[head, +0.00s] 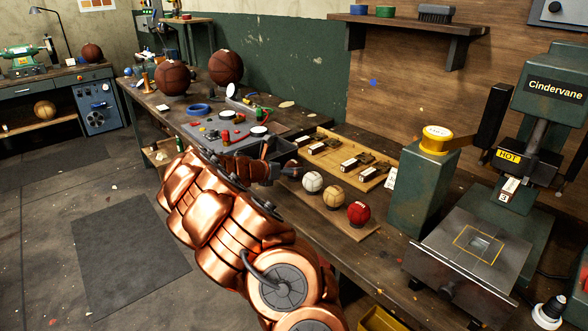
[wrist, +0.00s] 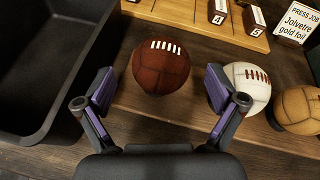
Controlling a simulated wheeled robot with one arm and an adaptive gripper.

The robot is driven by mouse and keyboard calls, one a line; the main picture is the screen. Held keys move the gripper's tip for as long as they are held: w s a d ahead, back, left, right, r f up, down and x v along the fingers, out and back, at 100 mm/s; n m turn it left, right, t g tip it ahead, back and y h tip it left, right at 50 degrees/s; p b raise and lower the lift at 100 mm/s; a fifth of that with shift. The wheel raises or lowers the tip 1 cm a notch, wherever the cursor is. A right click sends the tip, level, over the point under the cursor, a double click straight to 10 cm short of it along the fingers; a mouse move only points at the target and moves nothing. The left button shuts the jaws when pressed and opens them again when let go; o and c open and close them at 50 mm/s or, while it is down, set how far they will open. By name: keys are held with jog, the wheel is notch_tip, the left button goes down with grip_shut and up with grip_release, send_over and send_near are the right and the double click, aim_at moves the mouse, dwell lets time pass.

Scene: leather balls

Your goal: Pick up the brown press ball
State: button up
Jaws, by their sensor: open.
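A brown ball (wrist: 161,72) with white lacing sits on a wooden board in the wrist view, centred ahead of my open gripper (wrist: 160,92). The two fingers stand on either side of the ball's near part, with gaps on both sides. No contact shows. A white ball (wrist: 245,84) sits to its right, close beside my right finger. A tan ball (wrist: 299,109) is farther right. In the head view my gripper (head: 287,162) is over the bench, left of the white ball (head: 313,182); I cannot make out the brown ball there, likely hidden by my arm.
A black bin (wrist: 50,125) lies left of my gripper. A red ball (head: 359,213) is right of the tan ball (head: 334,194). A wooden tray (head: 330,139) with labelled stamps lies behind. A hot press (head: 480,240) stands right. Two large brown balls (head: 173,78) (head: 225,67) stand far back.

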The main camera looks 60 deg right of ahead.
jog(key=shift+x, duration=1.6)
jog(key=shift+c, duration=0.3)
jog(key=c, duration=1.2)
